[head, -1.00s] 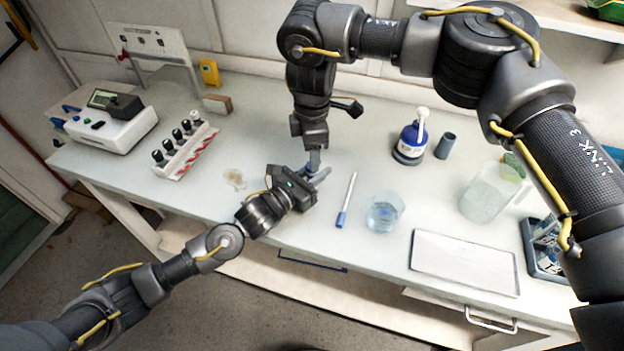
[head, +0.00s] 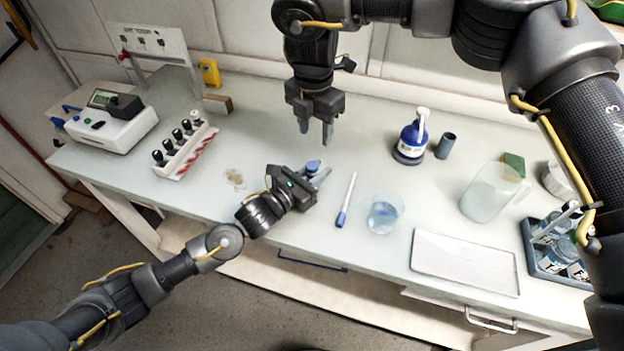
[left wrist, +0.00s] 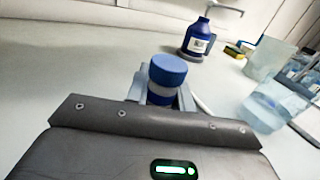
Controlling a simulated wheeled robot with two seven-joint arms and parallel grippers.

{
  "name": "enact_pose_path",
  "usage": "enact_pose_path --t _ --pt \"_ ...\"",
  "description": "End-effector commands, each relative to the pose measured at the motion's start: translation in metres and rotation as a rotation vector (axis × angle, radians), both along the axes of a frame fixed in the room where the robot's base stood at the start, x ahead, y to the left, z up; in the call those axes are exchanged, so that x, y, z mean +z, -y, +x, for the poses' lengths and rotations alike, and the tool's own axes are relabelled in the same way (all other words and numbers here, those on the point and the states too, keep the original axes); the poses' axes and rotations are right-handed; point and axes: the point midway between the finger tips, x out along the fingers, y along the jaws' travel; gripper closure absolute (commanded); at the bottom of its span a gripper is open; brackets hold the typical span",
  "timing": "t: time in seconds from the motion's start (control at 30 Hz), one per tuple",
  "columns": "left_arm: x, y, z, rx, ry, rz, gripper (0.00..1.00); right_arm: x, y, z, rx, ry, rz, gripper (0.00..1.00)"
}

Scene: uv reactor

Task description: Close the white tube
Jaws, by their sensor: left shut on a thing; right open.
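My left gripper (head: 316,178) is shut on a small tube with a blue cap (head: 313,166), above the front part of the bench. In the left wrist view the blue cap (left wrist: 168,69) sits on top of the tube, upright between the fingers, with a pale grey band (left wrist: 161,90) under it. The lower tube is hidden by my gripper, and I cannot tell how tight the cap is. My right gripper (head: 316,138) is open and empty, above and behind the cap, apart from it.
A white rack (head: 185,150) with dark-capped vials stands left.

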Motion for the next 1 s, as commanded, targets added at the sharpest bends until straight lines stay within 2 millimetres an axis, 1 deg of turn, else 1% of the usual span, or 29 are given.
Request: enact_pose_path --t 0.03,0.1,0.2,0.3,0.4,0.57,0.87,1.0 --pt "0.000 0.000 0.000 0.000 0.000 0.000 1.00 0.000 -0.001 -0.002 0.106 -0.010 -0.004 0.54" --pt "0.000 0.000 0.000 0.000 0.000 0.000 1.00 -0.001 -0.001 -0.004 0.259 -0.026 -0.009 0.54" --pt "0.000 0.000 0.000 0.000 0.000 0.000 1.00 -0.003 -0.003 -0.007 0.449 -0.047 -0.005 0.54" --pt "0.000 0.000 0.000 0.000 0.000 0.000 1.00 -0.004 -0.005 -0.010 0.590 -0.062 0.002 0.54" --pt "0.000 0.000 0.000 0.000 0.000 0.000 1.00 -0.004 -0.006 -0.012 0.681 -0.068 0.004 0.54" --pt "0.000 0.000 0.000 0.000 0.000 0.000 1.00 -0.004 -0.006 -0.012 0.739 -0.071 0.004 0.54" --pt "0.000 0.000 0.000 0.000 0.000 0.000 1.00 -0.004 -0.006 -0.012 0.741 -0.070 0.003 0.54" --pt "0.000 0.000 0.000 0.000 0.000 0.000 1.00 -0.012 -0.006 -0.012 0.740 -0.073 0.004 0.54"
